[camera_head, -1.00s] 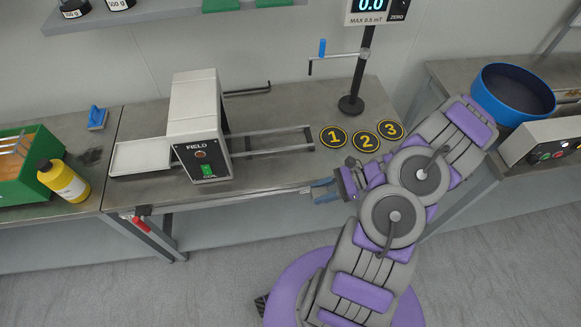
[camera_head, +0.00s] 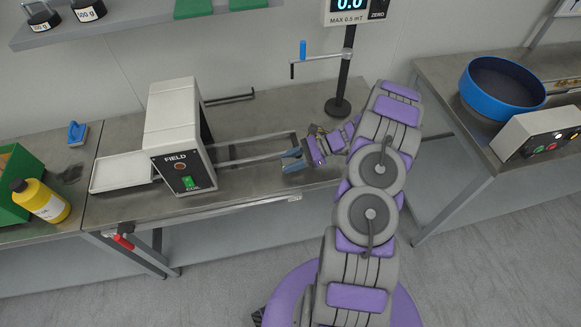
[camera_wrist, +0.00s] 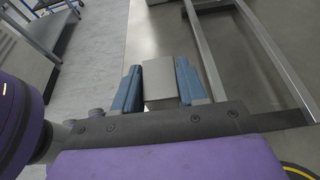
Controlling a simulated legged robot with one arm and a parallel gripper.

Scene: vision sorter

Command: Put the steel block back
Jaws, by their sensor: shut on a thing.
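My gripper (camera_head: 291,160) is at the right end of the metal rails (camera_head: 255,148) that run out of the coil unit (camera_head: 173,130). In the wrist view its two blue fingers (camera_wrist: 160,84) are shut on the grey steel block (camera_wrist: 159,78), one on each side. The rails (camera_wrist: 207,55) lie to the right of the block there. The head view does not clearly show the block, or whether it touches the table. A white tray (camera_head: 121,173) lies left of the coil unit.
A gauge stand (camera_head: 346,65) with a crank rises behind my arm. A yellow-ringed disc (camera_wrist: 299,172) shows at the wrist view's corner. A yellow bottle (camera_head: 42,201) stands at the left; a blue bowl (camera_head: 503,87) is on the right table.

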